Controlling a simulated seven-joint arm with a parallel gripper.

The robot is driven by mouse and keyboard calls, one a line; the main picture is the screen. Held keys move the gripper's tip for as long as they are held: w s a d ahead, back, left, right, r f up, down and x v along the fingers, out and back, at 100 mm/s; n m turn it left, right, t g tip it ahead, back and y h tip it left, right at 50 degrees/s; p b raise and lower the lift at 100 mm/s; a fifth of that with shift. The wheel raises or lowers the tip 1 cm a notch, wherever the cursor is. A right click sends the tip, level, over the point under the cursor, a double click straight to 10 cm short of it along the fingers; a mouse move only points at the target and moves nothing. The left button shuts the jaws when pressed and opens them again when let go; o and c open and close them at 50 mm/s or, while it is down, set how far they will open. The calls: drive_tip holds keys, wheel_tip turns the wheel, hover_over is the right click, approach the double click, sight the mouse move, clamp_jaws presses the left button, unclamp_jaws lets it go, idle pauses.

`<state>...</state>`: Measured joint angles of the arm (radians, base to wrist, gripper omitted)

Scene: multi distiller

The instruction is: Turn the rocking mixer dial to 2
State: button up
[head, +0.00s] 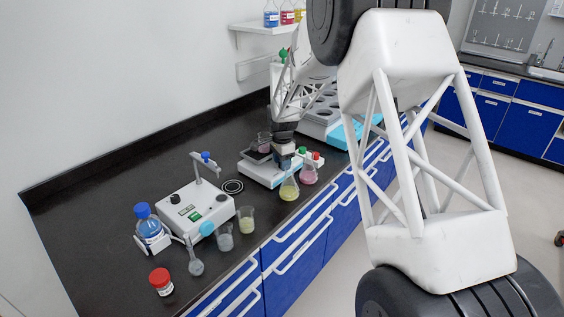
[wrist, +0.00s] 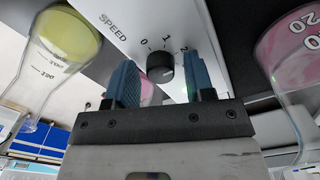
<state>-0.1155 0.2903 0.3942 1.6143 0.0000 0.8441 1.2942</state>
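The rocking mixer (head: 262,172) is a white box on the black bench in the head view, below my gripper (head: 284,162). In the wrist view its front panel (wrist: 120,25) reads SPEED, with 0, 1 and 2 around a black round dial (wrist: 160,68). I cannot clearly tell which number the dial points at. My gripper (wrist: 161,78) is open. Its two blue fingers stand to the left and right of the dial, with a visible gap on each side. The head view hides the dial behind my gripper.
A flask with yellow liquid (head: 289,190) and one with pink liquid (head: 309,175) stand close beside the mixer. A white stirrer device (head: 195,208), beakers (head: 246,220), a blue bottle (head: 148,225) and a red-capped jar (head: 161,282) stand to the left.

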drive_tip(key=shift+o, duration=0.3)
drive_tip(key=shift+r, duration=3.95)
drive_tip(key=shift+s+d+r, duration=0.1)
drive_tip(key=shift+s+r, duration=0.15)
drive_tip(key=shift+r, duration=0.05)
drive_tip(key=s+d+r+n, duration=0.2)
drive_tip(key=s+r, duration=0.3)
drive_tip(key=s, duration=0.4)
drive_tip(key=s+d+r+n+t, duration=0.1)
drive_tip(key=s+d+r+n, duration=0.1)
drive_tip(key=s+r, duration=0.45)
drive_tip(key=s+d+r+n, duration=0.3)
drive_tip(key=s, duration=0.7)
drive_tip(key=s+d+n, duration=0.1)
drive_tip(key=s+n, duration=0.2)
drive_tip(key=s, duration=1.1)
drive_tip(key=s+d+f+n+t, duration=0.1)
drive_tip(key=s+d+n, duration=0.1)
drive_tip(key=s, duration=1.2)
drive_tip(key=shift+s+f+n+t, duration=0.2)
drive_tip(key=shift+s+n+t, duration=0.1)
drive_tip(key=shift+n, duration=0.4)
